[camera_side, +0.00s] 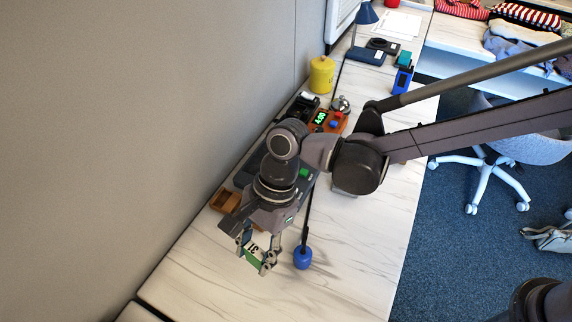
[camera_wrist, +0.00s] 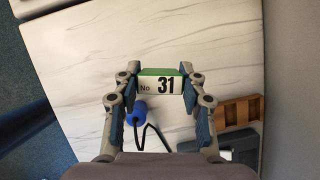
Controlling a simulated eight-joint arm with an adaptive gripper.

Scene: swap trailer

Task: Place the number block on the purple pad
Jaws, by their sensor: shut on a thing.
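The number block (camera_wrist: 161,73) is green with a white label reading "No 31". It sits between the two fingers of my gripper (camera_wrist: 160,88) in the wrist view. In the side view, my gripper (camera_side: 256,254) points down at the lower left with the block (camera_side: 253,249) in it, over the white marbled table. The fingers are shut on the block's two ends. The gap between block and table is hard to judge. I see no purple pad in either view.
A blue round-ended thing with a black stem (camera_side: 303,258) is just right of my gripper. A wooden tray (camera_side: 223,201) lies behind, near the wall. A yellow canister (camera_side: 321,75) and a blue lamp (camera_side: 366,14) stand farther back. The marbled table (camera_side: 215,285) is bare in front.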

